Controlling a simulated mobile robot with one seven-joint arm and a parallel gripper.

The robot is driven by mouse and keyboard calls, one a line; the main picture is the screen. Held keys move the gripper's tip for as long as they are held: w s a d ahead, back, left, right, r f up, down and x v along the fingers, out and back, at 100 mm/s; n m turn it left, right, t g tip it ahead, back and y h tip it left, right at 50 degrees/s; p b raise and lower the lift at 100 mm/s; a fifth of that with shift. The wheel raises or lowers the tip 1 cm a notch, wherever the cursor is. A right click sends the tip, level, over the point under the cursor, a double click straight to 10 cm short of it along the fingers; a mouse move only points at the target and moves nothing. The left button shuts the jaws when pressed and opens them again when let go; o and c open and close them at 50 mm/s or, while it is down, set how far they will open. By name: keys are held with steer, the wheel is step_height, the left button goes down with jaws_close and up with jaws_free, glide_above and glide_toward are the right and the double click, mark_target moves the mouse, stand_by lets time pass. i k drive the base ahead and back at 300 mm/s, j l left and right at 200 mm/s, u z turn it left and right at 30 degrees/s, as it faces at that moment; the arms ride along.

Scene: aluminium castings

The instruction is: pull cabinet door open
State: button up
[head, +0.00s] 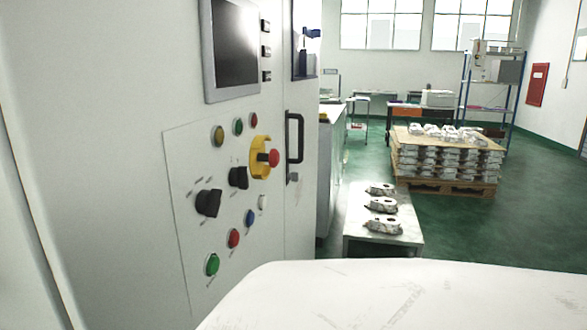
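A tall white cabinet stands on the left in the head view. Its control panel (190,245) carries several coloured buttons, black rotary knobs and a red emergency stop on yellow. Right of the panel is a narrow white door (302,200) with a black vertical bar handle (300,138) and a small lock below it. The door looks flush with the cabinet front, seen at a steep angle. My gripper is not in view. A large white rounded surface at the bottom looks like part of my own body and hides the floor there.
A low grey table (383,225) with three metal castings stands right of the cabinet. Behind it is a wooden pallet (440,183) stacked with castings. A blue shelf rack (490,90) stands at the back. Green floor (520,225) is clear on the right.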

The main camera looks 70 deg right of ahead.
mark_target(300, 89)
steer(key=k+l, duration=0.15)
steer(key=k, duration=0.2)
steer(key=k+l, duration=0.15)
steer(key=k, duration=0.2)
steer(key=k+z, duration=0.1)
steer(key=z, duration=0.25)
steer(key=l+z, duration=0.1)
steer(key=z, duration=0.25)
steer(key=k+l+z, duration=0.1)
steer(key=z, duration=0.25)
steer(key=j+z, duration=0.15)
steer(key=z, duration=0.3)
steer(key=j+z, duration=0.1)
steer(key=z, duration=0.35)
steer(key=i+j+z, duration=0.15)
steer(key=i, duration=0.3)
steer(key=i+j+z, duration=0.15)
steer(key=i, duration=0.35)
